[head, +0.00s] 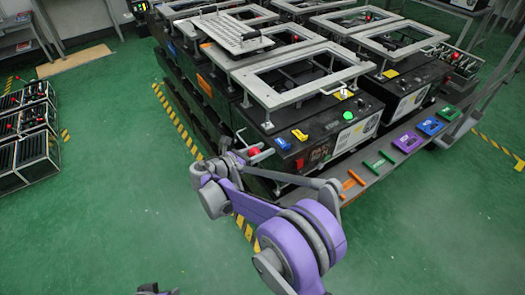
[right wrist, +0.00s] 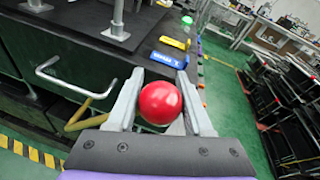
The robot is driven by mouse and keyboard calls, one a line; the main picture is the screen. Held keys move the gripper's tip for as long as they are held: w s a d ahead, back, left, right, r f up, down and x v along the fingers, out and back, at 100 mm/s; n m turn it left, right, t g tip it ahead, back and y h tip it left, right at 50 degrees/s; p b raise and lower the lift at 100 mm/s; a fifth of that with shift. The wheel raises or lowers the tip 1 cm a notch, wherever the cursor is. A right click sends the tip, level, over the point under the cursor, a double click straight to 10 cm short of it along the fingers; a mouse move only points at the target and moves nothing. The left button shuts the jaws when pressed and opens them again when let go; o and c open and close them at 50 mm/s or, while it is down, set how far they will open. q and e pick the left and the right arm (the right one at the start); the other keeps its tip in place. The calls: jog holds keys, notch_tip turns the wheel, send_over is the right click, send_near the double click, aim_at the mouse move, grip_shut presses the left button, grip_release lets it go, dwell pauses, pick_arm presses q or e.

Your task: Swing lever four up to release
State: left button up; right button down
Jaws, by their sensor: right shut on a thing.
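A red ball knob (head: 253,152) sits at the near left corner of the dark fixture box (head: 330,125). In the right wrist view the red knob (right wrist: 160,103) lies between the two grey fingers. My right gripper (head: 240,155) is shut on it, with a finger on each side (right wrist: 160,82). The knob's stem is hidden behind the ball and fingers. No number shows on it, so I cannot tell which lever it is. A small grey part at the bottom edge (head: 157,290) may be my left gripper; its fingers cannot be made out.
A blue lever (head: 283,143) and a yellow lever (head: 299,135) are on the box top, near a green knob (head: 348,115). A bent metal handle (right wrist: 75,80) is left of my fingers. Coloured handles line the front ledge (head: 372,177).

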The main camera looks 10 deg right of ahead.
jog(key=shift+w+r, duration=0.1)
jog(key=shift+r, duration=0.05)
jog(key=shift+c, duration=1.6)
grip_release()
jog(key=shift+a, duration=0.15)
jog(key=v, duration=1)
jog(key=shift+s+a+p, duration=0.25)
jog(key=shift+p, duration=0.1)
